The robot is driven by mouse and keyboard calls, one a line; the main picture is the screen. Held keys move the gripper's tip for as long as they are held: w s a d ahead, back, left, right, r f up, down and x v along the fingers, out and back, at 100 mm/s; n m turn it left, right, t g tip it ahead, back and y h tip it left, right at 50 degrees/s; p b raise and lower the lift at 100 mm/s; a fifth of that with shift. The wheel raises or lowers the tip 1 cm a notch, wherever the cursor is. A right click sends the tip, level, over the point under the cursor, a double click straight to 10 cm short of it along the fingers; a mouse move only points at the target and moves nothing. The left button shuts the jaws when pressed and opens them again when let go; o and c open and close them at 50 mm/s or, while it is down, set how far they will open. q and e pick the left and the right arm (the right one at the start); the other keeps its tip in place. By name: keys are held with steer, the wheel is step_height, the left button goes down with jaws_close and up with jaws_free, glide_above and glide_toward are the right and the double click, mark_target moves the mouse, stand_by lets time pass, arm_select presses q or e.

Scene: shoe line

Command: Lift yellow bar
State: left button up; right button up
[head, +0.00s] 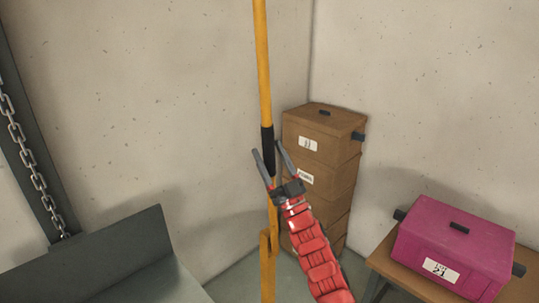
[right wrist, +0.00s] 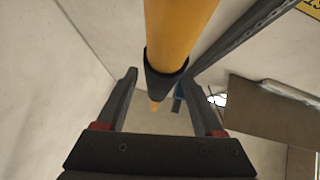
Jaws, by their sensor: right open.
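The yellow bar (head: 262,65) runs upright through the head view and has a black grip section (head: 267,143) partway down. In the right wrist view the yellow bar (right wrist: 180,30) comes down from the top, and its black part (right wrist: 165,82) lies between the fingers. My right gripper (head: 268,158) is open, with its two fingers on either side of the black grip section. In the right wrist view my right gripper (right wrist: 162,95) shows a gap on both sides of the bar. My left gripper is not in view.
Brown stacked boxes (head: 338,118) stand in the corner just behind the bar. A magenta box (head: 455,240) sits on a wooden table (head: 385,264) at the right. A grey metal conveyor or bin (head: 110,250) and a hanging chain (head: 35,178) are at the left.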

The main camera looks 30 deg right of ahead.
steer(key=b+v, duration=0.6)
steer(key=v, duration=1.1)
